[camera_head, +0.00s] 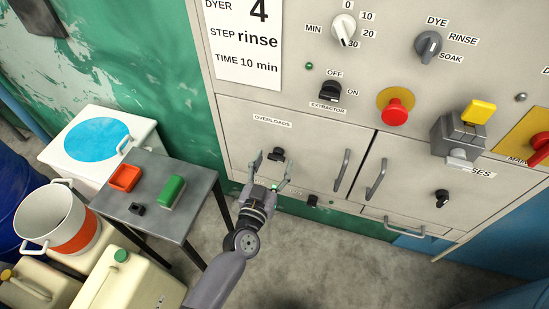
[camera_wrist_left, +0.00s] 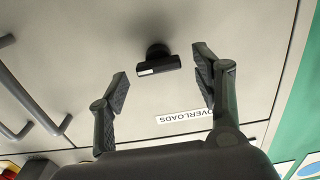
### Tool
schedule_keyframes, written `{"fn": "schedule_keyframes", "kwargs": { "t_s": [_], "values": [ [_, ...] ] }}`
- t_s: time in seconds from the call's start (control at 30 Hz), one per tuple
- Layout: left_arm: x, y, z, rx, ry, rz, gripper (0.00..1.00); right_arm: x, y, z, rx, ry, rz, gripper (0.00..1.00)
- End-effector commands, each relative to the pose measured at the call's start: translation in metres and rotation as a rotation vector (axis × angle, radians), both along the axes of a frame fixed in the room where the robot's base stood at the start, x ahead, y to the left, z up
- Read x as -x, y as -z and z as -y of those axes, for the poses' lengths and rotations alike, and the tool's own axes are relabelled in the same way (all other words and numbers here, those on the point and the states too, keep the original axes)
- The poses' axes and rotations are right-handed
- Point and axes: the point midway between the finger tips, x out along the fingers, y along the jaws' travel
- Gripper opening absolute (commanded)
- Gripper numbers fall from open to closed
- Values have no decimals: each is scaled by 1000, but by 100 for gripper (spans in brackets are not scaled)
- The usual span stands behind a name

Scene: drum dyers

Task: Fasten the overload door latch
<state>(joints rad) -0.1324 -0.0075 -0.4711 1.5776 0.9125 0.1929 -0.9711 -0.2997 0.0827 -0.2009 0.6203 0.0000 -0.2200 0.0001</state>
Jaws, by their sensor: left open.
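The overload door (camera_head: 240,120) is the beige panel labelled OVERLOADS, and it looks closed. Its black latch knob (camera_head: 277,154) sits below the label. In the left wrist view the latch (camera_wrist_left: 158,62) shows a black bar with a pale mark on a round base, lying crosswise between the fingers. My left gripper (camera_head: 272,170) is open in front of the latch, a finger on either side. The left gripper (camera_wrist_left: 162,85) does not visibly touch the latch. A grey handle (camera_head: 342,170) is at the door's right. My right gripper is not in view.
Right of this door is another door with a handle (camera_head: 376,179) and black knob (camera_head: 442,198). Above are an extractor switch (camera_head: 330,91) and red button (camera_head: 395,111).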

Motion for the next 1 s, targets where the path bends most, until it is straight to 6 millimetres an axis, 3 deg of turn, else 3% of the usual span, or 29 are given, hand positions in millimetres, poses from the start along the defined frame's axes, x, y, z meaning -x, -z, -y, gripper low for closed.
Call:
{"fn": "schedule_keyframes", "kwargs": {
  "t_s": [0.2,0.47,1.0],
  "values": [
    [-14,0,5,0,0,0,60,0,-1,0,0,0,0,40],
    [-15,0,5,0,0,0,60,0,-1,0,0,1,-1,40],
    [-14,0,5,0,0,0,25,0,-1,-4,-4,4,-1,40]
  ]
}}
